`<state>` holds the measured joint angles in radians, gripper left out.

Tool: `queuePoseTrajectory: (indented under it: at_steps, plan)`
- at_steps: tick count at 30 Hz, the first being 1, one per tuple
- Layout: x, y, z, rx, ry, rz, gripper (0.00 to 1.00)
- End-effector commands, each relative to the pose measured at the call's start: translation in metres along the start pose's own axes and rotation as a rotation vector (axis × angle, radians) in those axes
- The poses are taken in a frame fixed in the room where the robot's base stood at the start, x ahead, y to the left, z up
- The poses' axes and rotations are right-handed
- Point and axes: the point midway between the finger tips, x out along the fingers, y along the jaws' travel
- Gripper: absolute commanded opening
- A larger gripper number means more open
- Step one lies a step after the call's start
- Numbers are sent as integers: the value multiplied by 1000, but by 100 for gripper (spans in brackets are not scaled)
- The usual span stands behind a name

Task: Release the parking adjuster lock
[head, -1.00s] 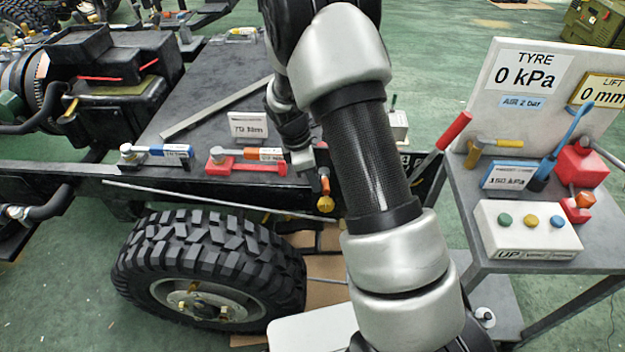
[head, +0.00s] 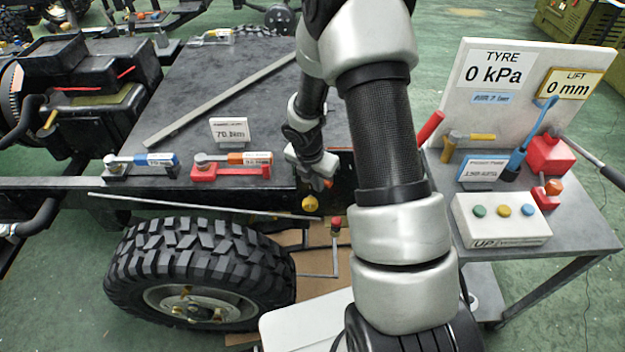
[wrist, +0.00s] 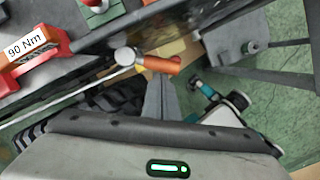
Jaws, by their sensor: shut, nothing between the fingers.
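A small lever with an orange handle (wrist: 163,64) and a round silver pivot shows in the wrist view at the chassis edge; it looks like the adjuster lock, though no label on it is readable. In the head view a bit of its orange handle (head: 328,184) shows beside my gripper, above a yellow knob (head: 309,203). My gripper (wrist: 158,80) is shut and empty. Its fingertips point at the orange handle and overlap its lower edge in the wrist view; I cannot tell whether they touch. In the head view my gripper (head: 318,172) hangs at the chassis edge.
Blue-handled (head: 160,159) and red-and-orange (head: 232,171) torque wrenches lie on the chassis deck, left of my gripper. The tyre (head: 195,270) is below. A red-topped post (head: 336,224) stands under the edge. A tool cart (head: 440,205) is at the right.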

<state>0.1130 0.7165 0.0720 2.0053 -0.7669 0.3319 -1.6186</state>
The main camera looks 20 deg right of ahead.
Motion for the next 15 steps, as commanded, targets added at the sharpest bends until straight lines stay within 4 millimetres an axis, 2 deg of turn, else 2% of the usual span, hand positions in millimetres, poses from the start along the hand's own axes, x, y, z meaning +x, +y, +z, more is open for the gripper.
queuePoseTrajectory:
  at_steps: [15]
  plan:
    - [2, -4, 8, -122, 0, 32, 0]
